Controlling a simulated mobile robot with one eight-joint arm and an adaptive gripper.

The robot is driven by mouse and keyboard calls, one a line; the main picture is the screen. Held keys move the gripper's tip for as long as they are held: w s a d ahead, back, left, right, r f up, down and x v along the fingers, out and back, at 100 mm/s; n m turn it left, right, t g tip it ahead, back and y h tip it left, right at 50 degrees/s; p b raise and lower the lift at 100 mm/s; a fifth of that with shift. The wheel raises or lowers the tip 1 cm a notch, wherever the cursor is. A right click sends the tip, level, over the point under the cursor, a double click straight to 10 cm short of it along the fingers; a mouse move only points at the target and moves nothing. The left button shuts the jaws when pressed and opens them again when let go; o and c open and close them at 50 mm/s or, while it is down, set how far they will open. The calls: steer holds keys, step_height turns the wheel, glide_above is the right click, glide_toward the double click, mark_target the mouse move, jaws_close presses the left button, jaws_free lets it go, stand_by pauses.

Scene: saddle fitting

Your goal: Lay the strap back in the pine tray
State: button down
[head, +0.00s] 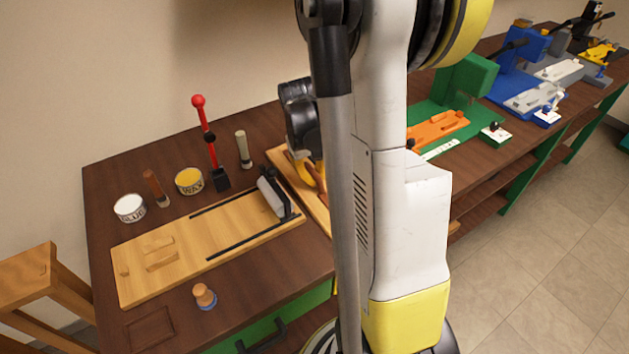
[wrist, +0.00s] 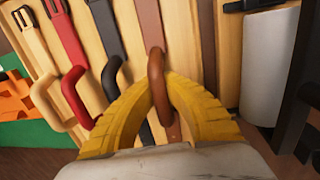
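The pine tray (head: 281,159) lies on the dark bench, partly hidden behind my arm in the head view. In the wrist view its pale wood (wrist: 229,65) shows between the straps. A brown strap (wrist: 150,22) runs to a brown loop (wrist: 157,88) at my fingertips. My gripper (wrist: 157,80) has its yellow fingers closed in on this loop. Whether the strap rests on the tray floor I cannot tell.
A wooden board (head: 215,240) with dark rails and a grey roller (head: 272,196) stands left of the tray. Tins (head: 130,208), a red-knobbed lever (head: 204,135) and small tools stand behind it. A green fixture with an orange piece (head: 440,128) is to the right.

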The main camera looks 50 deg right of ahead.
steer(key=shift+f, duration=0.1)
steer(key=c, duration=1.6)
jaws_free()
step_height(320, 180, up, 12)
steer(key=w+a+p, duration=0.1)
steer(key=p, duration=0.4)
steer(key=s+a+r+n+t, duration=0.1)
steer(key=s+a+r+t, duration=0.1)
steer(key=a, duration=0.6)
steer(key=s+a+r+n+t, duration=0.1)
steer(key=s+a+r+t, duration=0.1)
steer(key=a, duration=0.6)
steer(key=s+a+r+n+t+y, duration=0.1)
steer(key=a+r+t, duration=0.3)
steer(key=a, duration=0.4)
steer(key=shift+s+a, duration=0.25)
steer(key=shift+s, duration=0.5)
